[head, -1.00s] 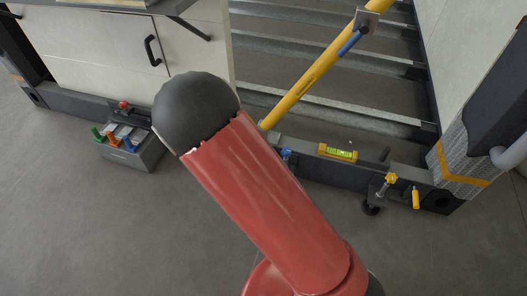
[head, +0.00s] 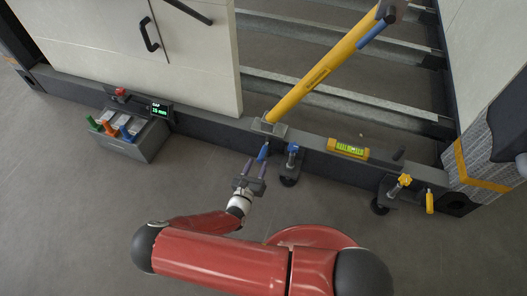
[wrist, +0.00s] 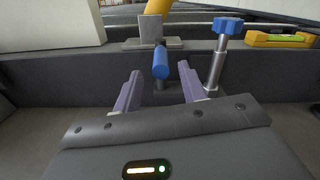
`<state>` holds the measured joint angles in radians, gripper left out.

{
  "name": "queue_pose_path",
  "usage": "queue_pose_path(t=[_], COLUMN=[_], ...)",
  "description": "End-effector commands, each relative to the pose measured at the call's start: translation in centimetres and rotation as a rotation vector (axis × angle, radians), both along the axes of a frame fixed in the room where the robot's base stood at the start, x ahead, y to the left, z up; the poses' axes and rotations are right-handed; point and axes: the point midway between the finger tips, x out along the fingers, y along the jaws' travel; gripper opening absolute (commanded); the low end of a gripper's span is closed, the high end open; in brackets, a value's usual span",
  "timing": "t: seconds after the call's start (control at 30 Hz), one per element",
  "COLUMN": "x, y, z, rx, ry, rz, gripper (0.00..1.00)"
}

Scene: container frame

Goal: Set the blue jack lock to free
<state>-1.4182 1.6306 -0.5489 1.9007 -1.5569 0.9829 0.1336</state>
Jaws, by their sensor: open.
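The blue jack has a blue star knob (head: 292,149) on a metal screw at the frame's lower beam; the knob also shows in the wrist view (wrist: 228,25). A blue lock lever (head: 264,151) sticks out from the beam just left of this jack. In the wrist view the lever (wrist: 160,63) appears between my fingertips, below a grey bracket. My gripper (head: 255,164) is open, with its fingers pointing at the lever. In the wrist view my gripper (wrist: 160,69) has space on both sides of the lever; I cannot tell whether its tips reach around it.
A yellow brace (head: 315,78) rises from a bracket on the beam. A yellow level (head: 348,149) lies on the beam. A yellow-knobbed jack (head: 399,185) and yellow lever (head: 429,202) are at right. A grey box (head: 145,143) with coloured levers stands left. Floor in front is clear.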

Motion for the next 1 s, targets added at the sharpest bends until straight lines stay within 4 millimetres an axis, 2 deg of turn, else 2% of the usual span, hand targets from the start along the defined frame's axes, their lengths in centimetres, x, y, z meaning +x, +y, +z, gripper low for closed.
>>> queue_pose_path(t=[0.2,0.4,0.73,1.0], x=[3.4,5.5,5.9,5.9], y=[-1.4,-2.1,-2.3,-2.3], z=[-0.1,0.0,0.0,0.0], rx=[-0.001,0.001,0.002,0.001], ry=[0.001,0.001,0.001,0.001], rz=[-0.004,-0.003,-0.003,-0.004], gripper=[0.41,0.41,0.41,0.07])
